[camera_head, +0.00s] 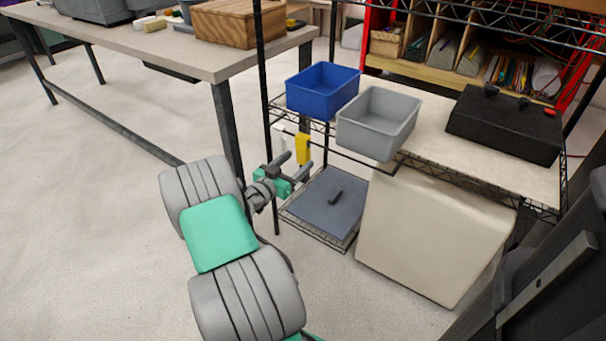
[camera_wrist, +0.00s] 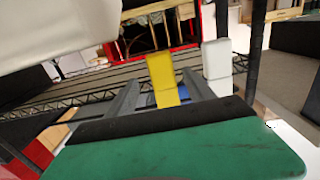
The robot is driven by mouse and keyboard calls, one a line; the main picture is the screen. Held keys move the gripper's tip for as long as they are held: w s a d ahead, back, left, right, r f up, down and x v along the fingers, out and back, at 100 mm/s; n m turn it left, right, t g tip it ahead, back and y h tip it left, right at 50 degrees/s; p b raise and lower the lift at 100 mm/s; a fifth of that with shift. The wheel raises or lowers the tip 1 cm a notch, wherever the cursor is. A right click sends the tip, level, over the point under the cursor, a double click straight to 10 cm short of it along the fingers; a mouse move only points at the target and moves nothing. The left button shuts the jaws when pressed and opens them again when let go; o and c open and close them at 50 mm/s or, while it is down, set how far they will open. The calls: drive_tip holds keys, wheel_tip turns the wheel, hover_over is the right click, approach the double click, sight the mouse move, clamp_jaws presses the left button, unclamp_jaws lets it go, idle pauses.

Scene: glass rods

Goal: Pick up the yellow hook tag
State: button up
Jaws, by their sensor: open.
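The yellow hook tag (camera_head: 303,149) hangs upright at the front rail of the wire shelf, below the blue bin. In the wrist view the yellow hook tag (camera_wrist: 162,80) shows in the gap between my two fingers. My gripper (camera_head: 297,165) is open, with its fingers pointing at the tag; in the head view the tag shows just above and beyond them. I cannot tell whether a finger touches it. The fingers of my gripper (camera_wrist: 160,84) also show in the wrist view, with nothing clamped.
A white tag (camera_head: 279,131) hangs close beside the yellow one. A blue bin (camera_head: 322,88) and a grey bin (camera_head: 377,122) stand on the shelf above. A black shelf post (camera_head: 267,100) rises close by. A workbench (camera_head: 180,48) stands at the left; floor between is clear.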

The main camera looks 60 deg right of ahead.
drive_tip(key=d+r+b, duration=0.1)
drive_tip(key=d, duration=0.7)
drive_tip(key=shift+s, duration=0.45)
drive_tip(key=shift+a, duration=0.1)
clamp_jaws()
